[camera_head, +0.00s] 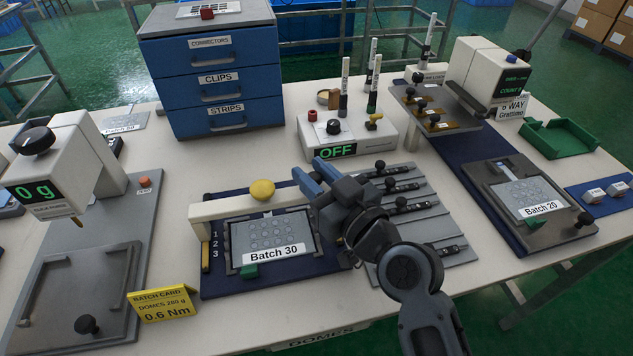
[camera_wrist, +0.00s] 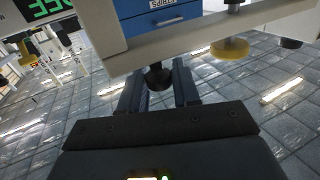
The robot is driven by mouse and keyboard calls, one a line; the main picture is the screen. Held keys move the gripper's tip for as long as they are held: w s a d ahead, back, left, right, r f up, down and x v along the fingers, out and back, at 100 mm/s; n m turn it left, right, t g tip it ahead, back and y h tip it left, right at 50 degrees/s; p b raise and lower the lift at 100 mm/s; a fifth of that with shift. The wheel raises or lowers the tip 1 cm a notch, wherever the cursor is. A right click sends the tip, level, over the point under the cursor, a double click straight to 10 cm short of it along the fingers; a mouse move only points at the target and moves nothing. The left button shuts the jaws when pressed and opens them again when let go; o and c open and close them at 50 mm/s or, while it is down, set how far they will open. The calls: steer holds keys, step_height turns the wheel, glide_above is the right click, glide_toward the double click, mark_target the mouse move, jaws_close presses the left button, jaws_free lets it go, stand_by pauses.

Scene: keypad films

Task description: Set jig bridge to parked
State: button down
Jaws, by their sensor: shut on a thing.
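The jig bridge (camera_head: 226,207) is a cream beam lying across the far part of the Batch 30 jig, with a yellow knob (camera_head: 262,190) on top. The jig holds a tray (camera_head: 272,233) labelled Batch 30. My gripper (camera_head: 314,174) is at the bridge's right end, and its blue fingers and wrist hide that end. In the wrist view, a black knob (camera_wrist: 158,77) stands between my fingers against the cream beam (camera_wrist: 195,40). My gripper is shut on this knob. The yellow knob also shows there (camera_wrist: 230,49), to the right.
A grey rack (camera_head: 425,225) with several black-handled tools lies close to my gripper's right. Behind stand a control box (camera_head: 370,128) reading OFF and blue drawers (camera_head: 215,95). A yellow batch card (camera_head: 163,305) and a scale (camera_head: 60,180) are at the left.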

steer(key=c, duration=1)
jaws_free()
steer(key=shift+s+d, duration=0.1)
steer(key=shift+s, duration=0.05)
steer(key=b+v, duration=0.2)
steer(key=v, duration=0.4)
steer(key=shift+s+d+f, duration=0.15)
steer(key=shift+s+d, duration=0.05)
steer(key=shift+s, duration=0.1)
steer(key=shift+s+d, duration=0.25)
steer(key=shift+s, duration=0.05)
